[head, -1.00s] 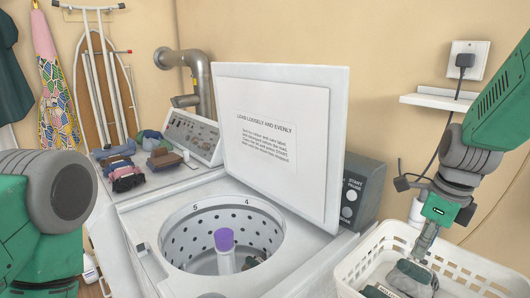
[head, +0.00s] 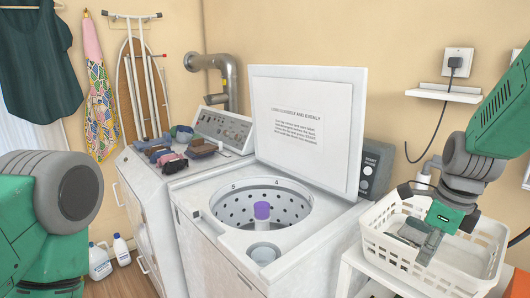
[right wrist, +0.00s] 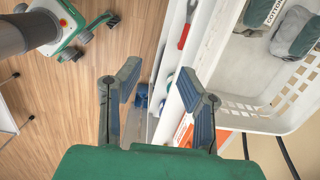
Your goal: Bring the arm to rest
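My right arm comes in from the right in the head view, and its gripper (head: 432,247) points down at the white laundry basket (head: 385,243). In the right wrist view the two fingers of the right gripper (right wrist: 158,82) stand wide apart with nothing between them. There the basket (right wrist: 215,62) lies to the right of the fingers, with folded grey cloths (right wrist: 296,32) in it. The cloths also show in the basket in the head view (head: 410,232). My left arm fills the left edge of the head view; its gripper is out of view.
The open washer drum (head: 290,208) holds a purple-topped agitator (head: 262,211), with its lid (head: 305,130) raised behind. Folded clothes (head: 172,158) lie on the left machine. Bottles (head: 99,262) stand on the floor. A shelf with tools (right wrist: 185,35) runs beside the basket.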

